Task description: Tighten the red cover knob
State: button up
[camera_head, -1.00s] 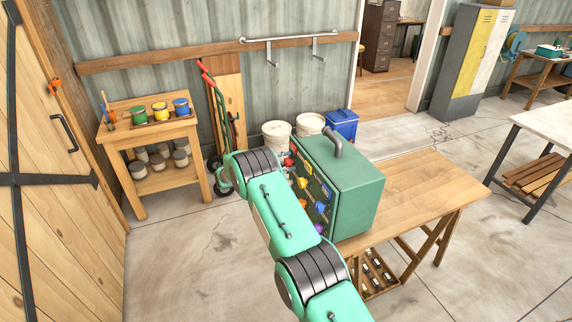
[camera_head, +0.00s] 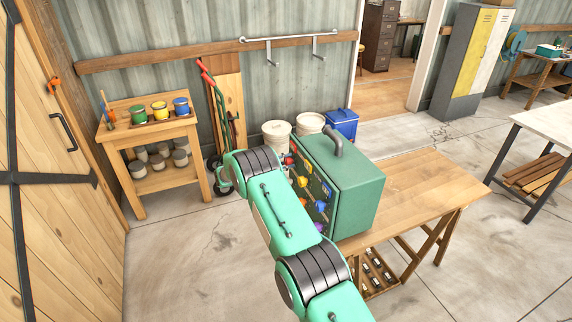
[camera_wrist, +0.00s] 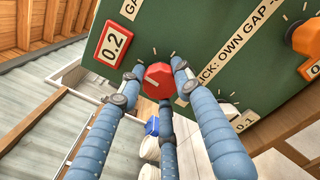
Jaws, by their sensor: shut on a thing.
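The red knob (camera_wrist: 158,80) sits on the dark green front panel of the box, near the panel's edge in the wrist view. The knob's face carries a pale line. The green box (camera_head: 352,192) stands on a wooden table in the head view, with its knob panel turned to the left. My arm hides part of that panel, and my gripper is hidden there.
A red plate marked 0.2 (camera_wrist: 114,44) and an orange knob (camera_wrist: 306,38) are on the same panel. The wooden table (camera_head: 425,190) is clear right of the box. White buckets (camera_head: 277,136) and a blue bin (camera_head: 342,124) stand behind it.

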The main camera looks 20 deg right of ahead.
jog(key=m+b, duration=0.4)
jog(key=shift+f, duration=0.2)
jog(key=shift+r+m+b, duration=0.1)
jog(key=shift+m+b, duration=1.5)
jog(key=shift+m, duration=0.4)
jog(key=o, duration=1.2)
jog(key=shift+a+r, duration=0.1)
jog(key=a, duration=1.1)
jog(key=shift+a, duration=0.4)
